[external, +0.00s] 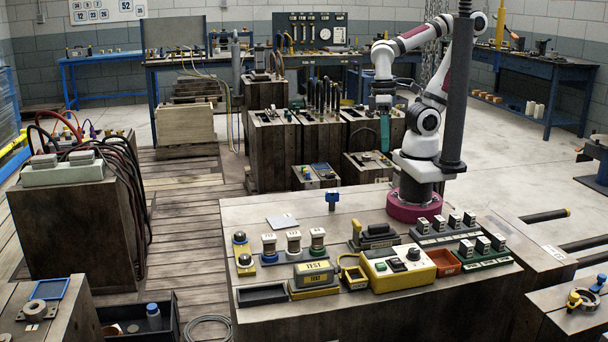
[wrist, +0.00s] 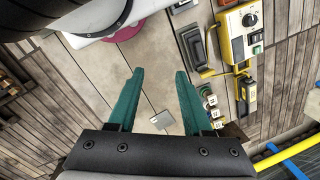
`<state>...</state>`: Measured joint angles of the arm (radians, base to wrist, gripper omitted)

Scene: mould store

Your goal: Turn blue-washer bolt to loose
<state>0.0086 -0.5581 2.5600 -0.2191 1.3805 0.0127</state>
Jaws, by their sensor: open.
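Three short white-bodied posts stand in a row left of the middle of the bench in the external view. The left one (external: 269,244) shows a blue band and is probably the blue-washer bolt; its turned position is too small to read. The middle one (external: 293,242) and the right one (external: 317,240), which has a green band, stand beside it. A small cluster of these posts also shows in the wrist view (wrist: 209,101), beside the right finger and partly hidden by it. My gripper (external: 385,130) is high above the bench, apart from everything. Its teal fingers (wrist: 159,72) are spread and empty.
A blue T-shaped knob (external: 332,198) stands behind the posts. A grey plate (external: 282,222) lies near it. A yellow test box (external: 314,274) and a yellow control box (external: 398,265) stand in front and right. The back left bench top is mostly clear.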

